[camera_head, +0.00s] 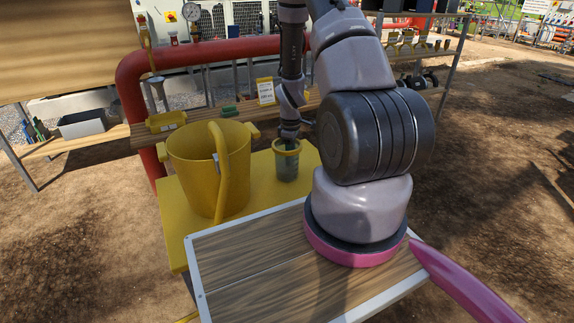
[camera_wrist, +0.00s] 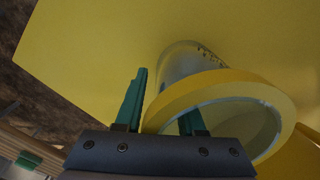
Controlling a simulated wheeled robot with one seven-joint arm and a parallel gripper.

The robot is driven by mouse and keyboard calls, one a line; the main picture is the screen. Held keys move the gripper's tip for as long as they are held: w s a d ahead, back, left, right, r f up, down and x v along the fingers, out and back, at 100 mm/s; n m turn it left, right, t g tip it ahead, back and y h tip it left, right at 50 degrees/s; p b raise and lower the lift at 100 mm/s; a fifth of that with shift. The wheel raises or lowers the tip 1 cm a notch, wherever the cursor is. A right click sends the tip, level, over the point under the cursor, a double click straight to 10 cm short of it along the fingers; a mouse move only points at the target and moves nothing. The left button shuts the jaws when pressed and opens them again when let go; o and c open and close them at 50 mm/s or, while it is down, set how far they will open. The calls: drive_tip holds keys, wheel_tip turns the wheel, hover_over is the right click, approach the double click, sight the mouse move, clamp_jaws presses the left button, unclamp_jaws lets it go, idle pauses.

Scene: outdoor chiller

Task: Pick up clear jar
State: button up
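The clear jar (camera_head: 287,167) stands upright on the yellow table, with a thick yellow rim at its top. In the wrist view the jar (camera_wrist: 185,62) shows its transparent wall and wide yellow ring. My gripper (camera_head: 288,138) is right above the jar, pointing down at its rim. In the wrist view my gripper (camera_wrist: 163,95) has two teal fingers set apart. The left finger is outside the rim and the right finger shows over or inside the jar's opening, so part of the rim lies between them. I cannot tell whether either finger touches it.
A red pipe (camera_head: 130,95) and a wooden shelf (camera_head: 222,118) with small items are behind.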

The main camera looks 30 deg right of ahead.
clamp_jaws()
idle(1.4)
